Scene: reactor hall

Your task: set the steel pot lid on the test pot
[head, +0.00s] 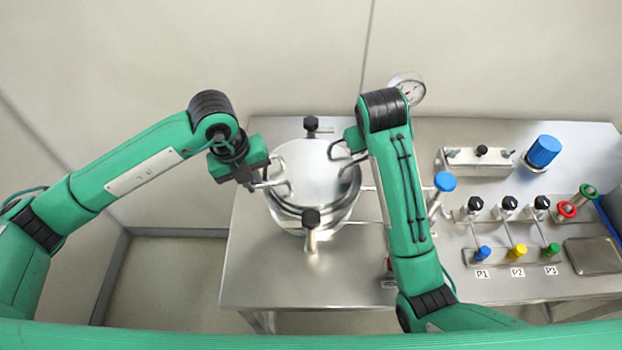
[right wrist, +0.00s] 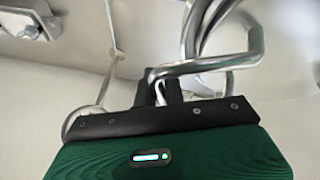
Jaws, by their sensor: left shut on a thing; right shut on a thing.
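The steel pot lid (head: 312,172) is a shiny round plate with a bar handle on each side. It is over the test pot (head: 330,222), whose rounded steel wall shows below the lid's near edge. I cannot tell whether lid and pot touch. My left gripper (head: 262,184) is shut on the lid's left handle. My right gripper (head: 345,152) is shut on the lid's right handle, partly hidden by its own arm. In the right wrist view my right gripper (right wrist: 168,92) has its fingers at the bent steel handle of the lid (right wrist: 205,66).
Black-knobbed posts stand behind (head: 311,125) and in front (head: 311,219) of the pot. A blue-knobbed valve (head: 445,182), gauge (head: 408,90), steel block (head: 475,161) and P1–P3 valve panel (head: 510,256) lie to the right. The steel table (head: 270,270) is bare at front left.

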